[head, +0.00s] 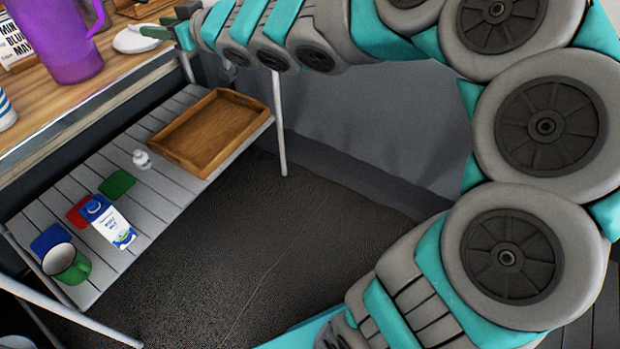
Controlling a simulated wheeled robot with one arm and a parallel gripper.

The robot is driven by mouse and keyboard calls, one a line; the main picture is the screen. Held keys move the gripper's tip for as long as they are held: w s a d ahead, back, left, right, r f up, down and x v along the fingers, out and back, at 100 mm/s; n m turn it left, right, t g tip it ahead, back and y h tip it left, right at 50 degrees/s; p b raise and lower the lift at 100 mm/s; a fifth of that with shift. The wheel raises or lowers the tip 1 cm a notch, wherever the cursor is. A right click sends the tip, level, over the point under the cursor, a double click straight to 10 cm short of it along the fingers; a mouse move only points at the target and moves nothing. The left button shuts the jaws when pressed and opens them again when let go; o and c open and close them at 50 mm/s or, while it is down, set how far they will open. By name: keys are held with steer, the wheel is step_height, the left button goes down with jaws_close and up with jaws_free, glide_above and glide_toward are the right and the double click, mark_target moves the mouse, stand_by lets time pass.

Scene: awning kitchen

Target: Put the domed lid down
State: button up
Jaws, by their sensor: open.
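A white rounded piece that looks like the domed lid (133,41) is at the top left, over the wooden counter. It appears to rest on the counter near its edge, but I cannot tell for sure. My gripper (152,31) is right beside it on its right side, with green fingers pointing left. The fingers are open. Whether a finger still touches the lid is too small to tell.
A purple pitcher (62,38) stands on the counter (55,98) left of the lid. A wooden tray (212,130) lies on the lower slatted shelf, with a small white bottle (142,160), milk carton (108,222) and green mug (67,263). A black-lettered sign (14,42) stands behind.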

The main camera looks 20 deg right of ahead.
steer(key=s+d+f+m+g+h, duration=0.55)
steer(key=s+d+f+h, duration=0.35)
steer(key=s+d+f, duration=0.65)
steer(key=s+f+g, duration=0.2)
steer(key=s+g, duration=0.1)
steer(key=s, duration=0.6)
steer(key=s+a+f+g, duration=0.1)
steer(key=s+f+g, duration=0.1)
steer(key=s, duration=0.6)
steer(key=s+f+m+g, duration=0.1)
steer(key=s+g, duration=0.3)
steer(key=s, duration=0.5)
steer(key=shift+s+a+f+g, duration=0.35)
steer(key=shift+f, duration=0.35)
steer(key=shift+a, duration=0.15)
